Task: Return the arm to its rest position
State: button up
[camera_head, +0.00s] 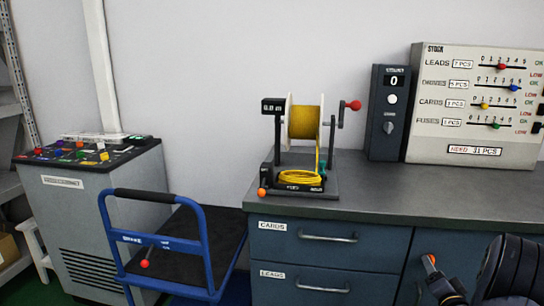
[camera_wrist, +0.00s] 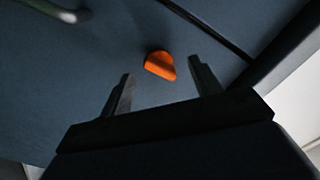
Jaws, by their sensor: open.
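My gripper (camera_wrist: 161,69) is open in the wrist view, with its two dark fingers apart and nothing held between them. An orange knob (camera_wrist: 159,65) shows on the dark blue cabinet front, in the gap between the fingertips. I cannot tell how far the fingertips are from it. In the head view, my dark arm (camera_head: 510,272) is at the lower right corner, in front of the cabinet. An orange-tipped part (camera_head: 430,261) shows just left of it. The fingers cannot be made out clearly there.
The grey worktop (camera_head: 440,198) carries a yellow wire reel (camera_head: 305,122), a dark dial box (camera_head: 389,112) and a stock board (camera_head: 475,105). Drawers (camera_head: 325,245) are below. A blue cart (camera_head: 165,240) and a grey console (camera_head: 90,210) stand left. A bar handle (camera_wrist: 55,10) shows in the wrist view.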

jog(key=shift+s+a+n+b, duration=0.1)
jog(key=shift+s+n+b, duration=0.3)
jog(key=shift+n, duration=1.1)
jog(key=shift+s+a+n+b, duration=0.1)
jog(key=shift+s+n+b, duration=0.3)
jog(key=shift+n, duration=1.1)
jog(key=shift+s+a+n+b, duration=0.1)
jog(key=shift+s+n+b, duration=0.3)
jog(key=shift+n, duration=1.1)
jog(key=shift+w, duration=0.2)
